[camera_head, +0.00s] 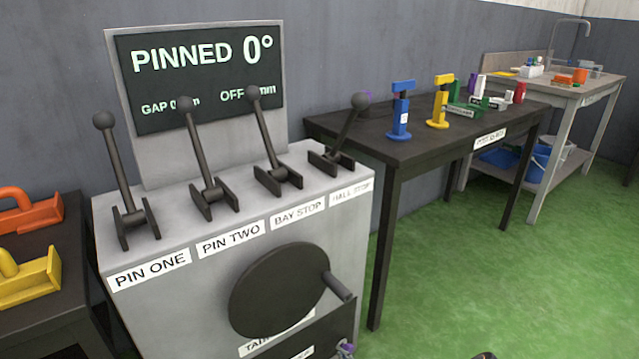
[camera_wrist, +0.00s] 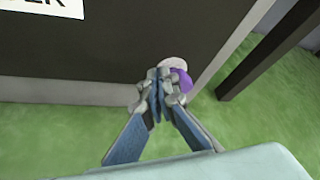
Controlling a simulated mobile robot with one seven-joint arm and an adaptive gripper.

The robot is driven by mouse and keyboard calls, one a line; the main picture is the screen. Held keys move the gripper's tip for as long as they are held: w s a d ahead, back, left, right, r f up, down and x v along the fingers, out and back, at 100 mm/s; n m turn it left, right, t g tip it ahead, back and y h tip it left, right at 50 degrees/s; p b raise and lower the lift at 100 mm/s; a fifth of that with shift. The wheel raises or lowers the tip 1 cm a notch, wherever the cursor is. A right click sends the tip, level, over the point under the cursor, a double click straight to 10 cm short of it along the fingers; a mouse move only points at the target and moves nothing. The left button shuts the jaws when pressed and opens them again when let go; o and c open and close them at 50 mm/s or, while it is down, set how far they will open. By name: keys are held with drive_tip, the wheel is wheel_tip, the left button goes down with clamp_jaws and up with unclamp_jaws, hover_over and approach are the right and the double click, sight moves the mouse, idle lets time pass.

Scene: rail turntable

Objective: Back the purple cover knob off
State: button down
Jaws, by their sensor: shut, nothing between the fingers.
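The purple cover knob (camera_wrist: 182,80) sits near the lower right corner of a dark cover panel (camera_wrist: 130,50) in the wrist view, with a pale round part beside it. In the head view the knob (camera_head: 347,347) is a small purple spot at the bottom edge, on the dark cover (camera_head: 325,332) below the crank wheel. My gripper (camera_wrist: 157,82) is shut, its fingertips just left of the knob and overlapping its edge in the picture. Nothing shows between the fingers. I cannot tell whether they touch the knob.
The grey console (camera_head: 170,290) carries several levers and a crank wheel (camera_head: 280,290) whose handle sticks out above the knob. A dark table (camera_head: 420,150) with blue and yellow tools stands right of it.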

drive_tip(key=shift+a+r, duration=0.1)
idle(0.3)
approach(350, 349)
drive_tip(key=shift+s+a+f, duration=0.2)
drive_tip(key=shift+a+f, duration=0.95)
drive_tip(key=shift+a, duration=0.05)
drive_tip(key=shift+s+f, duration=0.1)
drive_tip(key=shift+s, duration=0.05)
drive_tip(key=shift+w+a+r, duration=0.15)
drive_tip(key=shift+w+r, duration=0.15)
drive_tip(key=shift+w, duration=0.85)
drive_tip(key=shift+w+a+r, duration=0.2)
drive_tip(key=shift+w+r, duration=0.15)
drive_tip(key=shift+w, duration=0.85)
drive_tip(key=shift+w+a+r, duration=0.15)
drive_tip(key=shift+w+r, duration=0.15)
drive_tip(key=shift+w, duration=0.85)
